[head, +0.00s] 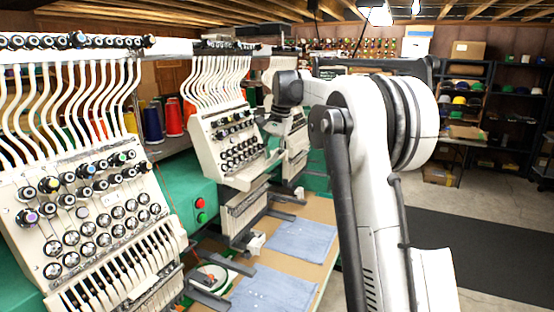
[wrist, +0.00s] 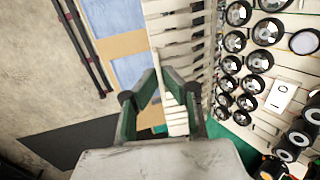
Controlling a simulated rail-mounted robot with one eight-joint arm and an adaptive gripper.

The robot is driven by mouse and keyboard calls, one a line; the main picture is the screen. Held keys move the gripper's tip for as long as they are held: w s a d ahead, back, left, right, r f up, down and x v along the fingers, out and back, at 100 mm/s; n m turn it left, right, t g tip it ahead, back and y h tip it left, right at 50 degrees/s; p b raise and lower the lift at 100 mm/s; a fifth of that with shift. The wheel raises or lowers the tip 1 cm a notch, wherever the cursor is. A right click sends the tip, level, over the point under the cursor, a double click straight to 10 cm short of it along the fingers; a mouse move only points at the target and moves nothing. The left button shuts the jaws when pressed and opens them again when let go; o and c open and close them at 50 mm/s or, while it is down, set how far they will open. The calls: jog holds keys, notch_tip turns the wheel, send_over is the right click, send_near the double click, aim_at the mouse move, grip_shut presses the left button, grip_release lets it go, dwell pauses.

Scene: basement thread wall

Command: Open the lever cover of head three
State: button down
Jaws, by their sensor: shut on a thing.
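My gripper (wrist: 161,82) shows in the wrist view with its two dark green fingers closed around a narrow cream part, which appears to be the lever cover (wrist: 172,62). The cover lies along the slatted lever row of a cream embroidery head (wrist: 285,70) with black-rimmed dials. In the head view my arm reaches left to a far head (head: 297,140), behind the middle head (head: 232,145). My fingertips and their contact are hidden there by my own arm and the middle head. I cannot tell how far the cover is swung.
A near head (head: 100,215) with many knobs and thread tubes fills the left. Blue fabric pieces (head: 300,241) lie on the tan table (head: 318,208). Shelves of caps (head: 465,100) stand at the back right. The floor with a dark mat (head: 490,255) is clear.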

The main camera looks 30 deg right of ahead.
aim_at(262, 160)
jog(key=shift+w+a+r+p, duration=0.15)
jog(key=shift+w+a+r, duration=0.1)
jog(key=shift+r, duration=0.2)
jog(key=shift+w+a+r+p, duration=0.2)
jog(key=shift+w+r, duration=0.1)
jog(key=shift+r, duration=0.2)
jog(key=shift+w+a+r+p, duration=0.15)
jog(key=shift+w+a+r, duration=0.1)
jog(key=shift+r, duration=0.2)
jog(key=c, duration=1.9)
grip_release()
jog(key=shift+w+a+f, duration=0.1)
jog(key=shift+w+a, duration=0.05)
jog(key=shift+w, duration=0.1)
jog(key=shift+s, duration=0.1)
jog(key=v, duration=1.2)
